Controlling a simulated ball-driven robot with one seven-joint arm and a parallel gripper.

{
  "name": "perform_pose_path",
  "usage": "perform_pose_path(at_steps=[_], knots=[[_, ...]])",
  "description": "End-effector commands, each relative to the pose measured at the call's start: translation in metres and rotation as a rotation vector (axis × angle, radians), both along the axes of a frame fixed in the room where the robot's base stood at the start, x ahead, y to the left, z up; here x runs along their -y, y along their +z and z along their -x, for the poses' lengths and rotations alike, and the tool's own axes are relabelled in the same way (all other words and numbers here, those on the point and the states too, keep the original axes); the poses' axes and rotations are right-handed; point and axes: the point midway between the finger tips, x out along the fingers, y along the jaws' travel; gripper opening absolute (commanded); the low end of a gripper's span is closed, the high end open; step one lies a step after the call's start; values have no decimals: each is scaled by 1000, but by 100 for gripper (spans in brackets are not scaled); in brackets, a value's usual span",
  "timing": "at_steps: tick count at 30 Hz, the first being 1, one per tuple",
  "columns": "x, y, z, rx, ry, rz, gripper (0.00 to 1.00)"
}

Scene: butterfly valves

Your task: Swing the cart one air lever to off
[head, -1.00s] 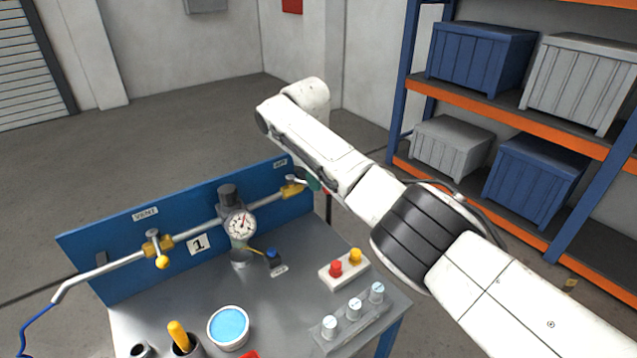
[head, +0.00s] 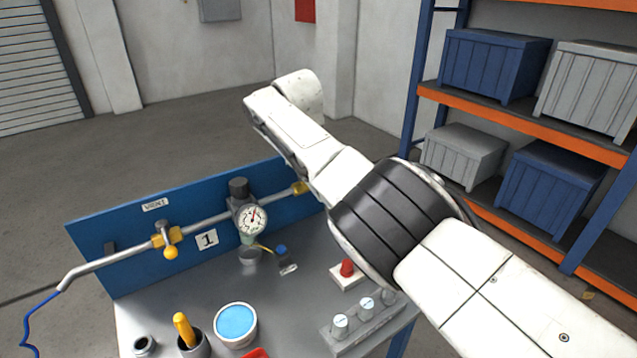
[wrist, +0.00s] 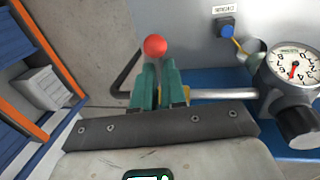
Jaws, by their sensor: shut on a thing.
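Cart one carries a blue back panel (head: 130,225) with a pipe along it and a "1" plate (head: 207,239). The yellow air valve body (head: 299,188) sits at the pipe's right end, partly behind my arm; it shows a little behind my fingers in the wrist view (wrist: 186,94). My gripper (wrist: 157,68) has teal fingers shut on the air lever, whose red ball knob (wrist: 155,46) sticks out just beyond the fingertips. The lever's shaft is mostly hidden between the fingers. In the head view my arm hides the gripper and lever.
The vent valve (head: 168,238) with its yellow knob is at the left. A pressure gauge (head: 253,219) stands mid-pipe. A blue tub (head: 236,324), a red button (head: 347,268) and a bottle rack (head: 350,334) are on the cart top. Shelving (head: 413,100) stands right.

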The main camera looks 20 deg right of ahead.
Motion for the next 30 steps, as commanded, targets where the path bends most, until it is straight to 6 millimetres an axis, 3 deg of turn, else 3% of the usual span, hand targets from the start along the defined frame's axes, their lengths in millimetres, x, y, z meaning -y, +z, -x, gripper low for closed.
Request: perform_pose_path(at_steps=[11,12,19,30], knots=[[-2,1,0,0,-6,-2,0],[-2,1,0,0,-6,-2,15],[-1,1,0,1,-5,-1,37],[-3,10,0,3,-3,-3,37]])
